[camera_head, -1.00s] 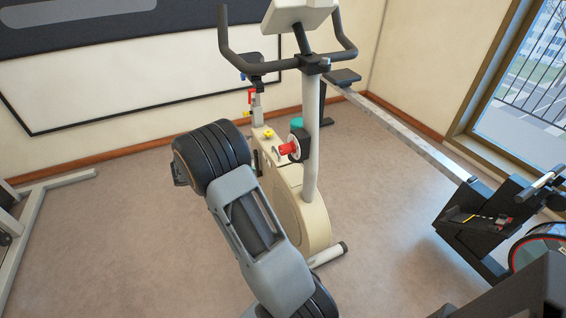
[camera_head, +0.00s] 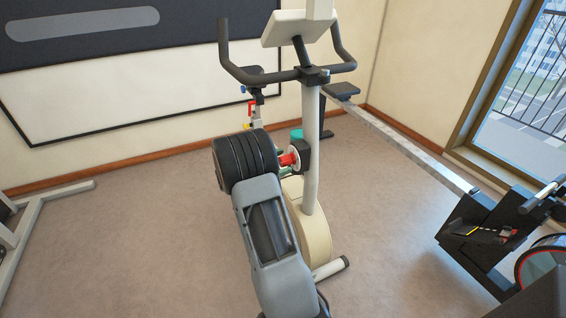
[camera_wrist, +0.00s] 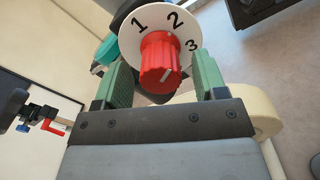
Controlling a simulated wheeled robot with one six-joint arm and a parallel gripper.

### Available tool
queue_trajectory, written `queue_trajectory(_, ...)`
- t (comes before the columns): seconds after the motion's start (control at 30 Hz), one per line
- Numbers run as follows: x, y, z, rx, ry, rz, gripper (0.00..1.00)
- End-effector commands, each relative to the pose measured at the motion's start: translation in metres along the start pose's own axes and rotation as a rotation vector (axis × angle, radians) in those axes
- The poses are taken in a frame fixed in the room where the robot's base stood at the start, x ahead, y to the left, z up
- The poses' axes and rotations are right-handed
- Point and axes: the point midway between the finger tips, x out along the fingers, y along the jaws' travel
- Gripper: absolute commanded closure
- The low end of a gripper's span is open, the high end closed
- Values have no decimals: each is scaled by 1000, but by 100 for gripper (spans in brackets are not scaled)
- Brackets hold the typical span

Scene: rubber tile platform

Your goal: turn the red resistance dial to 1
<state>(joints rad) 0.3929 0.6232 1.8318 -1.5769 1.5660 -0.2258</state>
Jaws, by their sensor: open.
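The red dial (camera_wrist: 160,58) stands out from a round white plate (camera_wrist: 130,42) marked 1, 2 and 3 in the wrist view. A short pale line on its front leans up to the right; I cannot tell exactly which number it points to. My gripper (camera_wrist: 161,72) is open, with one green finger on each side of the dial. Gaps show between the fingers and the dial, and how deep it sits between them is unclear. In the head view the dial (camera_head: 288,159) shows on the exercise bike's post (camera_head: 311,150), beside my wrist, which hides most of my gripper.
The bike's handlebars (camera_head: 240,72) and console (camera_head: 290,28) are above the dial. A rowing machine (camera_head: 485,232) stands at the right, its rail (camera_head: 405,140) running behind the bike. A pale frame (camera_head: 35,220) is at the left. Open floor lies between.

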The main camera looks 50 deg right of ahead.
Motion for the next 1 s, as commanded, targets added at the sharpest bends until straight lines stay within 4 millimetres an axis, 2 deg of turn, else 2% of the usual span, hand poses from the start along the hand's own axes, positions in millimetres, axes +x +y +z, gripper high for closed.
queue_trajectory(0.17, 8, 0, 0, 0, -1, -1, 35)
queue_trajectory(0.47, 9, 0, 0, 0, 0, -1, 35)
queue_trajectory(0.9, 9, 0, 0, 0, 0, 0, 77)
queue_trajectory(1.0, 9, 0, 0, 0, 0, 0, 84)
